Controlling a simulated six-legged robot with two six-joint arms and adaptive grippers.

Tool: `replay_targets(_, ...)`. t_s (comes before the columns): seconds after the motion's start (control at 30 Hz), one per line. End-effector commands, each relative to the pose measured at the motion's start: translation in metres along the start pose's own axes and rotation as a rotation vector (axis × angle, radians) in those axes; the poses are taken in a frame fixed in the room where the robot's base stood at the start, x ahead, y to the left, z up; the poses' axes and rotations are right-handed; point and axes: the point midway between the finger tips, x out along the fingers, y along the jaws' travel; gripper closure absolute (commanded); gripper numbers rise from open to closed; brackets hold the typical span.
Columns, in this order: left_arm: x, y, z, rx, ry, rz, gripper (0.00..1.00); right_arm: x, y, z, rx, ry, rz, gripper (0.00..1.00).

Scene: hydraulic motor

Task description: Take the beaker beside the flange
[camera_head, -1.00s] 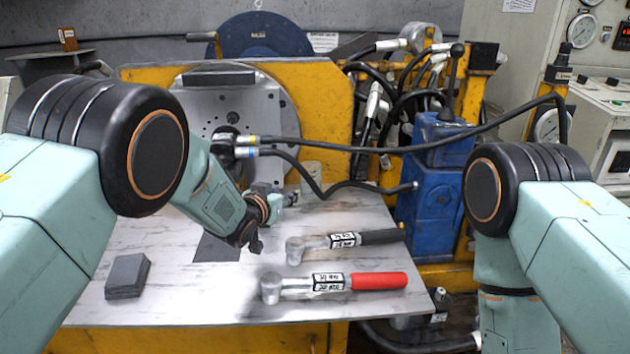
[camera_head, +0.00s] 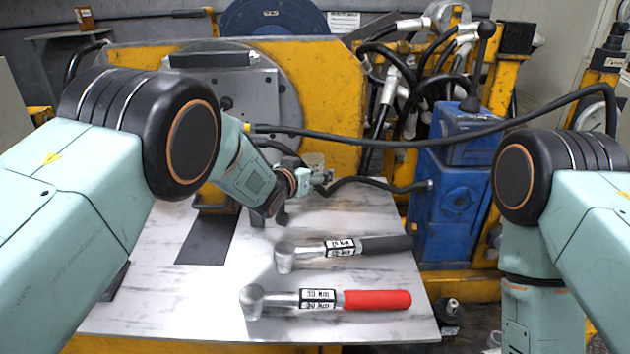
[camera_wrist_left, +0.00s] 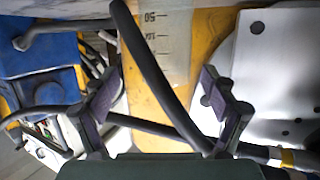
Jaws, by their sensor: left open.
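The beaker (camera_head: 314,160) stands at the back of the table, to the right of the round grey flange (camera_head: 262,92), and is partly hidden by my left gripper (camera_head: 318,178). In the left wrist view, the clear graduated beaker (camera_wrist_left: 172,35) appears upside down at the top, with a black hose crossing in front of it. My left gripper (camera_wrist_left: 160,92) is open and empty, its fingers apart below the beaker in that picture. The flange plate (camera_wrist_left: 280,70) shows on the right there. My right arm shows in the head view, but its gripper does not.
Two torque wrenches lie on the table (camera_head: 190,315): one dark-handled (camera_head: 340,246), one red-handled (camera_head: 325,299). A blue pump (camera_head: 450,195) stands right of the table. A black hose (camera_head: 400,143) runs across above the table's back. My left arm covers the table's left side.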

Motion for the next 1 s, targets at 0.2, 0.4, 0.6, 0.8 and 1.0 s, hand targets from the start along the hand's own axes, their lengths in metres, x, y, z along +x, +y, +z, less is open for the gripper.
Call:
replay_targets(0.2,0.011,-0.004,0.003,-0.001,0.002,-0.001,0.15,0.010,0.000,0.000,0.000,-0.001,0.000,0.60)
replay_targets(0.4,0.030,-0.006,0.005,-0.001,0.001,0.000,0.15,0.022,0.000,0.000,0.000,-0.001,0.000,0.60)
replay_targets(0.6,0.045,-0.005,0.003,-0.001,0.001,0.001,0.15,0.028,0.000,0.000,0.000,0.000,0.000,0.60)
replay_targets(0.8,0.051,-0.005,0.002,-0.001,0.000,-0.001,0.15,0.029,0.000,0.000,0.000,-0.001,0.000,0.60)
replay_targets(1.0,0.052,-0.005,0.000,0.000,0.001,-0.001,0.15,0.029,0.000,0.000,0.000,0.000,0.000,0.60)
